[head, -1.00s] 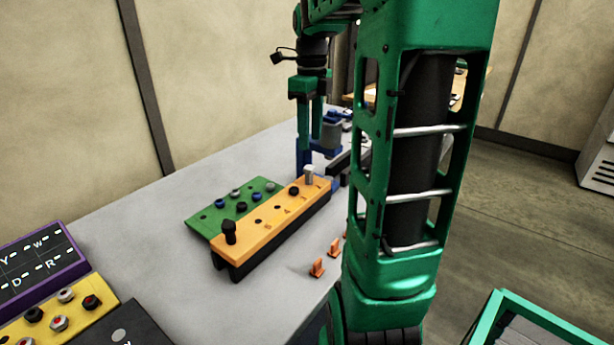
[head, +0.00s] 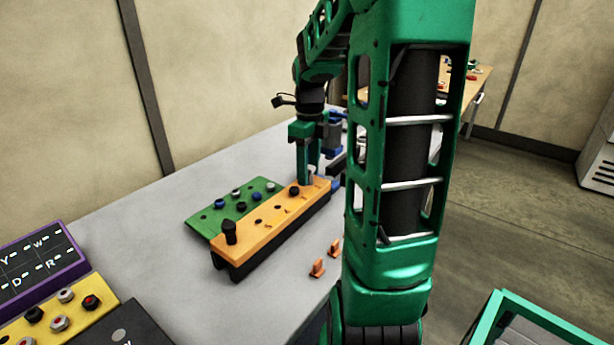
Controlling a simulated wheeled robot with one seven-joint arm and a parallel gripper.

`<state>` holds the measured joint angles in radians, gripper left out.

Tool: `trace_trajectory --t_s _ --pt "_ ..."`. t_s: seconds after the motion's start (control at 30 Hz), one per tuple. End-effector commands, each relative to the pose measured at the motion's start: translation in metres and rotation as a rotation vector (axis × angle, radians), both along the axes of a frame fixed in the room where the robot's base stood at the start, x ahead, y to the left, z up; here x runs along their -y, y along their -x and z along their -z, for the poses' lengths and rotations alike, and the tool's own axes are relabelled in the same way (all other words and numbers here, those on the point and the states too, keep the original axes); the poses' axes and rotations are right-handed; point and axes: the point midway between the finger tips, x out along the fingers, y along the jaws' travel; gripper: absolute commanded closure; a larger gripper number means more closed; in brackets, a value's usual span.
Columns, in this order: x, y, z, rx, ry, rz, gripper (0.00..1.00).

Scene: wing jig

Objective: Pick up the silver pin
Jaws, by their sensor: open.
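The silver pin (head: 311,171) stands upright near the far right end of the orange bar, partly hidden by my gripper. My gripper (head: 308,178) points down over that end of the bar, with its fingers at the silver pin. It is open. One finger shows just left of the pin; I cannot tell whether either finger touches it. The orange bar (head: 264,238) lies on a black base on the grey table and also carries a small black knob (head: 294,191) and a tall black knob (head: 229,232) at its near end.
A green board (head: 210,222) with blue, black and silver pegs lies left of the bar. Two orange clips (head: 317,268) stand right of it. Purple and yellow panels (head: 90,283) are at the lower left. The grey table (head: 140,235) is bare between.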

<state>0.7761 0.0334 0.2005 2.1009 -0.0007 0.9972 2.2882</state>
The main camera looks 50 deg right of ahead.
Motion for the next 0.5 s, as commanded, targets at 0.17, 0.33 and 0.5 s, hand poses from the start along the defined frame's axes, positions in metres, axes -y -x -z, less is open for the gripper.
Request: trace_trajectory --t_s 0.17,0.33,0.5 --pt "0.0001 0.0 -0.0001 0.0 0.0 0.0 0.58" --pt "0.0001 0.0001 -0.0003 0.0 0.0 0.0 0.98" --pt "0.0001 0.0 -0.0004 0.0 0.0 0.0 1.0"
